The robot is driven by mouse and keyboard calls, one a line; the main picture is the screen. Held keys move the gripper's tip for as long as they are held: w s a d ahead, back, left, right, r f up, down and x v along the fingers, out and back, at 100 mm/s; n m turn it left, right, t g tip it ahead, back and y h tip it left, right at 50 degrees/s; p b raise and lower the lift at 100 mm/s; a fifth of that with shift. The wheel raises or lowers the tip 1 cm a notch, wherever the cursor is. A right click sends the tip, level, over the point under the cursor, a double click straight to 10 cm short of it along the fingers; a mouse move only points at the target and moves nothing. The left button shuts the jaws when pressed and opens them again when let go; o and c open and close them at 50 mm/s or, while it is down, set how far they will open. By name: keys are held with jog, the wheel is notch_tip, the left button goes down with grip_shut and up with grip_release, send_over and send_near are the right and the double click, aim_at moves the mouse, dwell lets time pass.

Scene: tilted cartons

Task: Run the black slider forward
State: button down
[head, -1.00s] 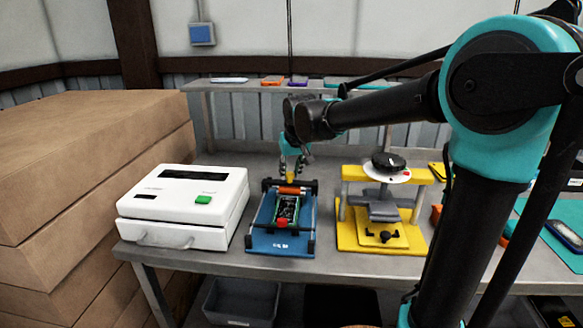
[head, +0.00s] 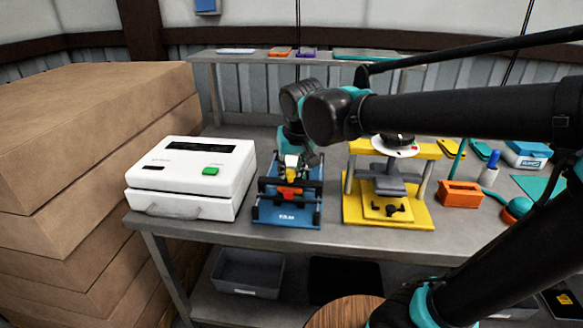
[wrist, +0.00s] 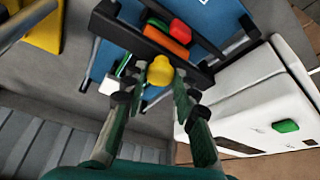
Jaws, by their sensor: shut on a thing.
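The blue fixture (head: 265,217), with FILM lettering on its front, stands on the grey bench. Its black slider is a crossbar (wrist: 128,38) in the wrist view, with an orange roller (wrist: 166,41) and a yellow knob (wrist: 158,69). My gripper (wrist: 162,78) is shut on the yellow knob, one finger on each side. In the head view my gripper (head: 292,165) reaches down on the fixture from behind. A red part (wrist: 180,30) shows beside the roller, towards the fixture's front. Much of the green board is hidden under the slider.
A white machine with a green button (head: 190,175) stands close left of the fixture. A yellow press (head: 388,207) stands close right. An orange block (head: 460,194) and a white-and-blue box (head: 527,154) lie farther right. Cardboard boxes (head: 70,120) are stacked at left.

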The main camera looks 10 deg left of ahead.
jog(key=c, duration=1.2)
grip_release()
jog(key=v, duration=1.2)
